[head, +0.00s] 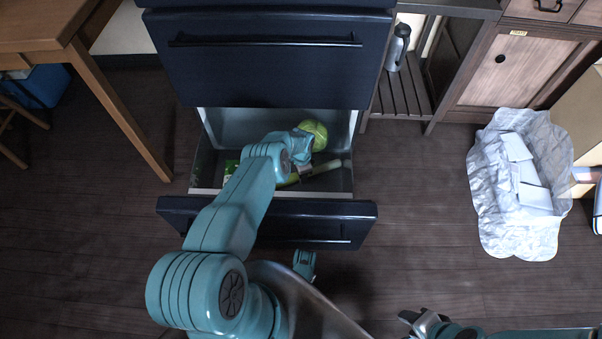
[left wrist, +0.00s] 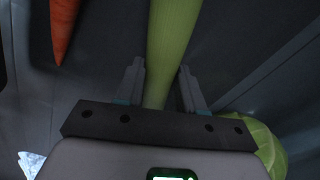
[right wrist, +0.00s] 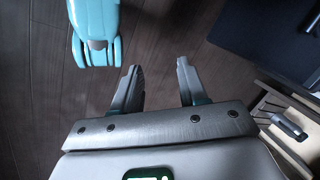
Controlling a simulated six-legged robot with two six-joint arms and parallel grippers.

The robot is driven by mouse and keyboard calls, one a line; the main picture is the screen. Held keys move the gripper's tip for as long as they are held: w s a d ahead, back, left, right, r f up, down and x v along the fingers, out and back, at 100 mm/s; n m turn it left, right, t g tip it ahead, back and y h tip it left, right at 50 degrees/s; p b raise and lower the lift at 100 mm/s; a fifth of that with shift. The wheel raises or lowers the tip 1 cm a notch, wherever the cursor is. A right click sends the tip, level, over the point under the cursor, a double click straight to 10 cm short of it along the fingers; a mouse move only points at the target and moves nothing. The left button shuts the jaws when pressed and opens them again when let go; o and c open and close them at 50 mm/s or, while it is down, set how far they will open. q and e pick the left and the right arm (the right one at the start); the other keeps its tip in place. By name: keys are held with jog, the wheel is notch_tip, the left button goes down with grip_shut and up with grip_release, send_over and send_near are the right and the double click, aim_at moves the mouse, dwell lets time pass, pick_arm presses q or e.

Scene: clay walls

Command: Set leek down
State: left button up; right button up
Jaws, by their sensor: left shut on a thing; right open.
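The leek is a long pale green stalk (left wrist: 172,45) running between the two fingers of my left gripper (left wrist: 162,90) in the left wrist view. My left gripper is shut on it, inside the open drawer (head: 270,192).
A green cabbage (head: 314,133) lies in the drawer beside my left gripper. A carrot (left wrist: 64,28) shows in the left wrist view, and a green item (head: 230,168) lies at the drawer's left. A wooden table (head: 105,95) stands left. A crumpled silver bag (head: 500,205) lies right.

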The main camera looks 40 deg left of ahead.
pick_arm(q)
jog(key=o, duration=1.1)
jog(key=shift+o, duration=0.2)
pick_arm(e)
jog(key=shift+w+f, duration=0.1)
pick_arm(q)
jog(key=shift+r, duration=0.15)
notch_tip(320, 180, up, 12)
jog(key=p, duration=0.7)
pick_arm(e)
notch_tip(320, 180, up, 6)
jog(key=s+a, duration=0.1)
jog(key=shift+s+a+r+n+g, duration=0.15)
jog(key=shift+s+r+n+g, duration=0.1)
jog(key=shift+s+n+g, duration=0.05)
pick_arm(q)
jog(key=shift+d, duration=0.1)
